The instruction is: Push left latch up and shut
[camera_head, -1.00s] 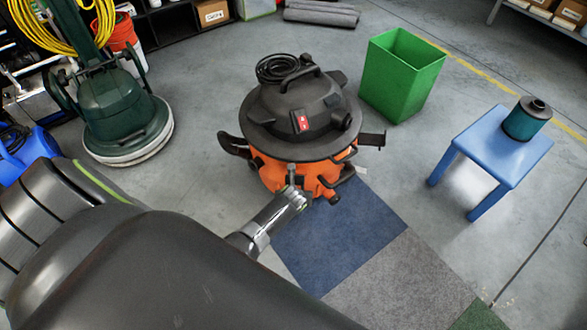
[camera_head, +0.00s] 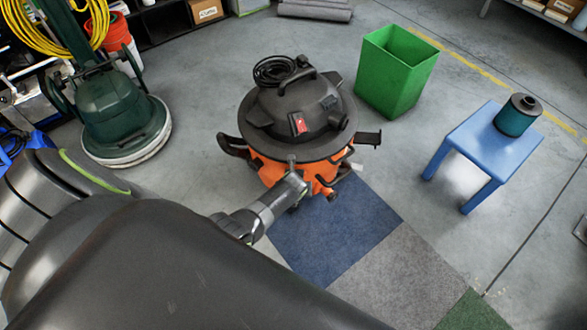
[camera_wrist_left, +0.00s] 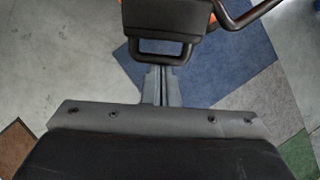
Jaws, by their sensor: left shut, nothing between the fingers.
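The orange and black shop vacuum (camera_head: 299,105) stands upright on the floor in the head view. Its black lid has a red switch. In the left wrist view, my left gripper (camera_wrist_left: 161,74) is shut and empty. A black latch-like part (camera_wrist_left: 165,20) with a window in its lower end lies just beyond the fingertips. I cannot tell whether they touch. A dark flap (camera_head: 368,138) sticks out at the drum's right side, and a dark curved part (camera_head: 234,147) at its left.
Blue and grey carpet tiles (camera_head: 335,238) lie in front of the vacuum. A green bin (camera_head: 395,75) stands behind right. A blue stool (camera_head: 480,140) with a teal canister (camera_head: 517,115) stands at right. A green floor machine (camera_head: 118,125) stands at left.

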